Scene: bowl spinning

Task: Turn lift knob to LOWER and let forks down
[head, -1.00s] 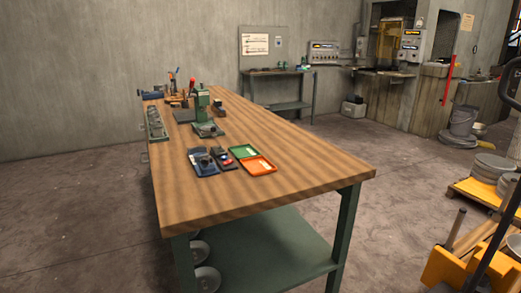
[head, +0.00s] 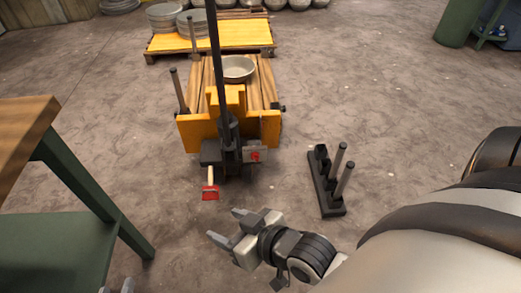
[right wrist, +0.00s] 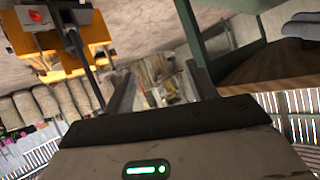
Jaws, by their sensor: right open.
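The yellow lift truck (head: 196,133) stands on the floor with a dark mast and a load of wooden planks. A small red knob (head: 256,155) sits on a grey plate at its near side; its setting is too small to read. The knob also shows at the upper left of the right wrist view (right wrist: 36,15). My right gripper (head: 227,227) is open and empty, nearer than the knob and apart from it. Its spread fingers show in the right wrist view (right wrist: 160,90). A small grey tip at the bottom left looks like my left gripper (head: 126,286), mostly cut off.
A red pedal-like part (head: 210,192) hangs at the truck's near side. A metal bowl (head: 238,68) rests on the planks. A black rack with posts (head: 324,185) stands right. The workbench (head: 22,130) is left; a yellow pallet (head: 210,42) lies behind.

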